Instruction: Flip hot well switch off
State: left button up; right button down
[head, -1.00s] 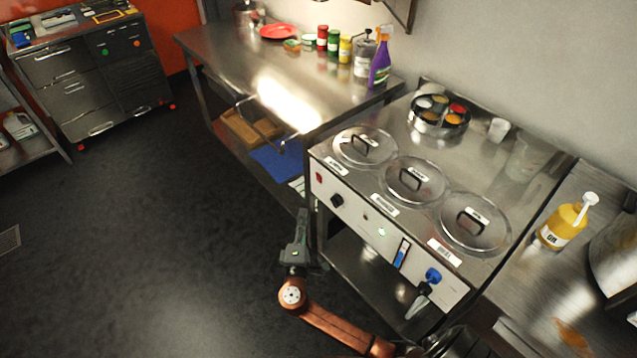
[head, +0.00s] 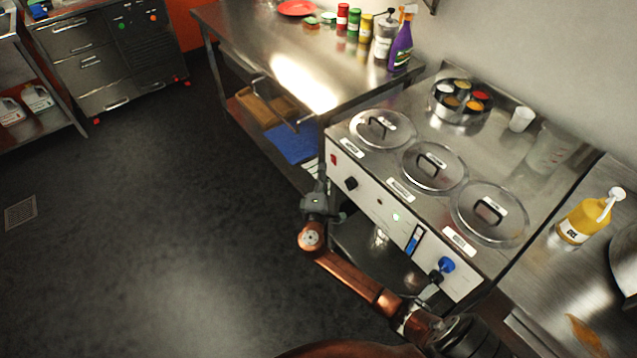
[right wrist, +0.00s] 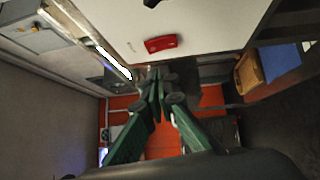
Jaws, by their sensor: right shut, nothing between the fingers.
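The hot well unit (head: 372,200) is a steel counter with a white front panel and three lidded wells. A small red switch (head: 334,159) sits at the upper left end of the panel. In the right wrist view the red switch (right wrist: 160,43) shows as a rocker on the white panel, above the fingertips in the picture. My right gripper (head: 321,182) is shut and empty, just below and left of the switch. Its green fingers (right wrist: 158,82) meet near the panel, apparently apart from the switch. Which way the rocker is tipped is unclear. My left gripper is not in view.
A black knob (head: 351,183), a lit green lamp (head: 396,217) and a blue-handled tap (head: 446,265) are on the panel. A steel table (head: 290,75) with a lower shelf adjoins on the left. A yellow oil bottle (head: 585,218) stands at right. The floor at left is clear.

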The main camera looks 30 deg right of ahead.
aim_at(332, 158)
jog(key=shift+d+r, duration=0.2)
jog(key=shift+d, duration=1.2)
jog(key=shift+d+r+m+g+p, duration=0.3)
jog(key=shift+d+m+g+p, duration=0.1)
jog(key=shift+p, duration=0.15)
jog(key=shift+f, duration=0.15)
jog(key=shift+a, duration=0.4)
jog(key=w+a+r+p+v, duration=0.1)
jog(key=r+v, duration=0.1)
jog(key=v, duration=1)
jog(key=shift+a+p, duration=0.3)
jog(key=shift+a, duration=0.2)
